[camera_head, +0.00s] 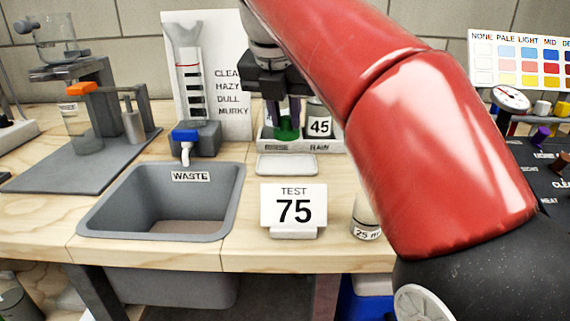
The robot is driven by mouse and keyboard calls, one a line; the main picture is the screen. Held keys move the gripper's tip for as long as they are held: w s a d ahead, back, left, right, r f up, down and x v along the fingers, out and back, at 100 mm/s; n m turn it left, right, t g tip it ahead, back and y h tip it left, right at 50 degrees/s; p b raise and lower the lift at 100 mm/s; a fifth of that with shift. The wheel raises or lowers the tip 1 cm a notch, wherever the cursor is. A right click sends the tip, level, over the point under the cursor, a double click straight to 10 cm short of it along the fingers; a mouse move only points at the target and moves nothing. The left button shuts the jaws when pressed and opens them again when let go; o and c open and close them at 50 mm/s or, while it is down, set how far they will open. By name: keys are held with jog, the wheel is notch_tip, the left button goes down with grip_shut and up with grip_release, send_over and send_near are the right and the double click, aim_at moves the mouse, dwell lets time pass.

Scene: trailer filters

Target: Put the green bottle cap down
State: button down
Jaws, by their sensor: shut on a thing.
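The green bottle cap (287,130) shows between the fingers of my gripper (285,118), at the back middle of the table. My gripper points down and is shut on the cap. The cap is at the white tray (272,147) with printed labels along its front edge, over its left part. I cannot tell whether the cap touches the tray floor. My red arm comes in from the right and hides much of the right side of the table.
A bottle marked 45 (319,122) stands just right of the cap.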

aim_at(284, 137)
jog(key=shift+f+b, duration=1)
jog(key=shift+f, duration=2)
jog(key=shift+f, duration=0.2)
jog(key=c, duration=1.3)
grip_release()
jog(key=p+v, duration=0.4)
jog(key=v, duration=0.8)
jog(key=shift+r, duration=0.2)
jog(key=shift+s, duration=0.1)
